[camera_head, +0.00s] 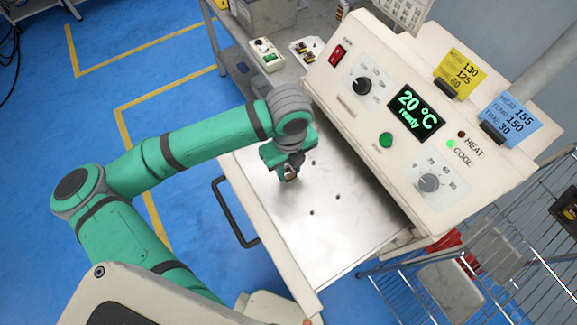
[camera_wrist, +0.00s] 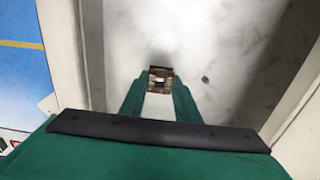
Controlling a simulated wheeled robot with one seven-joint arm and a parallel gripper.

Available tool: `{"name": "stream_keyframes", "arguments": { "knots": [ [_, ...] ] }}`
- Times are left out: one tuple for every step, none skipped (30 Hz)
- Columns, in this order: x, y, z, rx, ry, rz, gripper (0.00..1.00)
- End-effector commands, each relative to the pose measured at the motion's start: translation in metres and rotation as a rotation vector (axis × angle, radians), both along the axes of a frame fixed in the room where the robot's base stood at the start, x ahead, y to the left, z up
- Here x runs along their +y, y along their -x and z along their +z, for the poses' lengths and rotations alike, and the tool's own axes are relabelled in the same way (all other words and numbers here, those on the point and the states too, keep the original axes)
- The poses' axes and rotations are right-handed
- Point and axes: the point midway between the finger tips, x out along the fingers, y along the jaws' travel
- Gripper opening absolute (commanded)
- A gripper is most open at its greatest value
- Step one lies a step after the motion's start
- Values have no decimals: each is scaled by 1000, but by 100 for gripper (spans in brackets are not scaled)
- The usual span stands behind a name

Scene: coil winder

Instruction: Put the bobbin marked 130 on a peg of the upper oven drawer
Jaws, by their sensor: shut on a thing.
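My gripper (camera_head: 287,166) is shut on a small copper-brown bobbin (camera_head: 291,174) over the left back part of the pulled-out oven drawer (camera_head: 330,245). In the wrist view the bobbin (camera_wrist: 160,72) sits between the two green fingertips (camera_wrist: 160,88). Its marking cannot be read. The drawer has a bare metal plate with several small dark pegs, such as one peg (camera_head: 310,212) in the middle. One peg (camera_wrist: 205,79) also shows to the right of the bobbin in the wrist view. I cannot tell whether the bobbin touches the plate or a peg.
The oven panel (camera_head: 390,100) stands behind the drawer; its display reads 20 °C ready. Yellow (camera_head: 458,73) and blue (camera_head: 511,118) cards stand on top. The drawer's black handle (camera_head: 232,215) sticks out at left. A wire rack (camera_head: 420,290) is at lower right.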

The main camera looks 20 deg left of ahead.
Motion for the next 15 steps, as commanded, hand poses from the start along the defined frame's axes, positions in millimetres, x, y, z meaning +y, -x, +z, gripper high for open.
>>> {"name": "stream_keyframes", "arguments": {
  "knots": [
    [0,0,-1,0,0,0,7],
    [0,0,-2,1,1,0,7],
    [0,0,-3,1,1,0,7],
    [0,0,-4,1,1,0,7],
    [0,0,-5,1,1,0,7],
    [0,0,-6,1,1,0,7],
    [0,0,-7,1,1,0,7],
    [0,0,-7,1,1,0,7],
    [0,0,-8,0,0,0,7],
    [0,0,-9,0,0,1,7],
    [0,0,-10,1,-1,1,7],
    [0,0,-11,1,-1,1,7],
    [0,0,-12,0,0,1,7],
    [0,0,-12,0,0,1,7],
    [0,0,-13,0,0,1,7]
  ]
}}
